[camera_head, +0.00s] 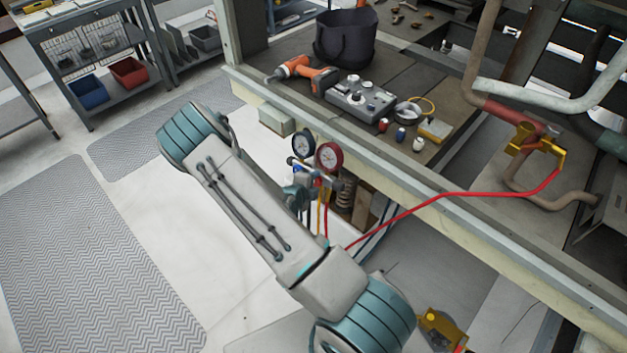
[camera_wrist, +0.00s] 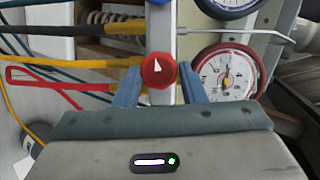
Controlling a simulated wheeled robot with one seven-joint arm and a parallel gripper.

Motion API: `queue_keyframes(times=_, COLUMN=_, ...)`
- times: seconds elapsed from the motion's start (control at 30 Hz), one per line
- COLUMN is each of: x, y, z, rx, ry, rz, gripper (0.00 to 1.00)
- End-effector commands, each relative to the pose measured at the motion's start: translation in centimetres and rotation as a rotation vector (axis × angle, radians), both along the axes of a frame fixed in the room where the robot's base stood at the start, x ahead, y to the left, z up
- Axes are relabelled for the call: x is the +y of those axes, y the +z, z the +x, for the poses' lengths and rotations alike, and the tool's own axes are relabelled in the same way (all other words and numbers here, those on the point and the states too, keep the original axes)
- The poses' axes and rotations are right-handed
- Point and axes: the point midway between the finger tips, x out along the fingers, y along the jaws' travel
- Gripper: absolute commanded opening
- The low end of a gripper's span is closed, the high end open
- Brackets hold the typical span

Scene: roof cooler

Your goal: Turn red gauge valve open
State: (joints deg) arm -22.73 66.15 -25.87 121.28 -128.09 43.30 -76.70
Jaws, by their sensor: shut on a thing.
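The red gauge valve (camera_wrist: 158,71) is a round red knob with a white pointer mark, in the middle of the wrist view. My gripper (camera_wrist: 158,84) has its two blue-grey fingers on either side of the knob and is shut on it. The red-rimmed gauge (camera_wrist: 226,72) sits just right of the fingers, and part of the blue-rimmed gauge (camera_wrist: 226,4) shows at the top. In the head view the red gauge (camera_head: 328,156) and blue gauge (camera_head: 303,142) hang at the bench's front edge. My arm hides the lower manifold there, and the gripper is not clearly visible.
A red hose (camera_head: 440,200) runs from the manifold to a yellow clamp (camera_head: 540,150) on the pipes. The bench (camera_head: 400,60) carries a drill (camera_head: 302,72), a dark bucket (camera_head: 346,38) and small parts. Yellow and blue hoses lie left of the knob in the wrist view.

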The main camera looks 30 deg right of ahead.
Motion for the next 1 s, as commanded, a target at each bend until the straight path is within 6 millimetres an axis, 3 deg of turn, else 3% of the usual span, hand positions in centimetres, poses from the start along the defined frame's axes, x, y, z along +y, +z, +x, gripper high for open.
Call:
queue_keyframes(times=0.47, x=0.01, y=-0.07, z=-0.05, rx=0.017, ry=0.004, rz=-0.004, gripper=0.15)
queue_keyframes(times=0.5, x=0.01, y=-0.07, z=-0.05, rx=0.017, ry=0.004, rz=-0.004, gripper=0.40)
queue_keyframes(times=0.57, x=0.01, y=-0.07, z=-0.05, rx=0.016, ry=0.005, rz=-0.004, gripper=0.57)
queue_keyframes(times=1.0, x=0.87, y=0.51, z=-0.49, rx=0.013, ry=0.006, rz=-0.003, gripper=0.59)
